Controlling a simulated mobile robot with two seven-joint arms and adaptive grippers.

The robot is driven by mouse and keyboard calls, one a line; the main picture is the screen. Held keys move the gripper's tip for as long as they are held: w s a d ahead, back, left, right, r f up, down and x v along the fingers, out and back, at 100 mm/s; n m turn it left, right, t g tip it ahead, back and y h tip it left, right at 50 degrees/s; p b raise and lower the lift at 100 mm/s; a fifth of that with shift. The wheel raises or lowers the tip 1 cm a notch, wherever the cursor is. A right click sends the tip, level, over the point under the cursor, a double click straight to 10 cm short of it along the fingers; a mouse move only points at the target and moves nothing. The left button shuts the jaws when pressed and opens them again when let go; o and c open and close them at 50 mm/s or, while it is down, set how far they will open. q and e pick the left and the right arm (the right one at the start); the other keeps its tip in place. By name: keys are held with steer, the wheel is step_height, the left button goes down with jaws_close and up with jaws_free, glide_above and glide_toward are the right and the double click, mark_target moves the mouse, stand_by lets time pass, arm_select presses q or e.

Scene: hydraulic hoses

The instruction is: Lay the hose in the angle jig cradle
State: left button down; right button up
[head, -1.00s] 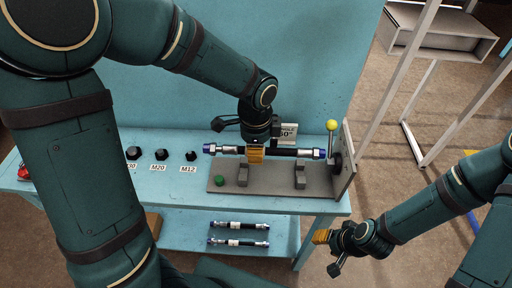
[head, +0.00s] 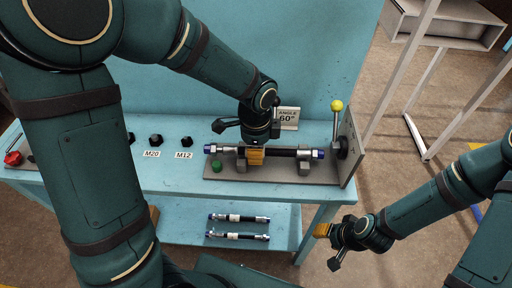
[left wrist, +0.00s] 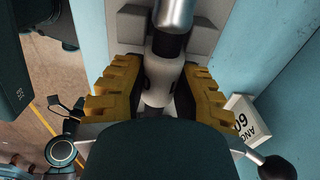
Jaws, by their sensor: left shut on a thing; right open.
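The hose (head: 284,152), black with metal end fittings and blue caps, lies level along the angle jig (head: 326,174). It is at the height of the jig's two grey cradle blocks (head: 304,165); I cannot tell whether it is fully seated in them. My left gripper (head: 256,157) is shut around the hose's middle from above. In the left wrist view, its yellow fingers flank the hose's pale band (left wrist: 160,80). My right gripper (head: 323,231) is open and empty, in front of the bench and to the right.
The jig has an upright plate with a yellow-knobbed lever (head: 337,106) at right and a green button (head: 216,166) at front left. An angle 60° sign (head: 288,118) stands behind. Two more hoses (head: 238,218) lie on the lower shelf. A red button (head: 13,158) is at far left.

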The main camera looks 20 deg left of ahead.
arm_select(q)
steer(key=shift+f, duration=0.35)
steer(key=c, duration=0.7)
jaws_free()
steer(key=shift+c, duration=0.2)
step_height(320, 180, up, 12)
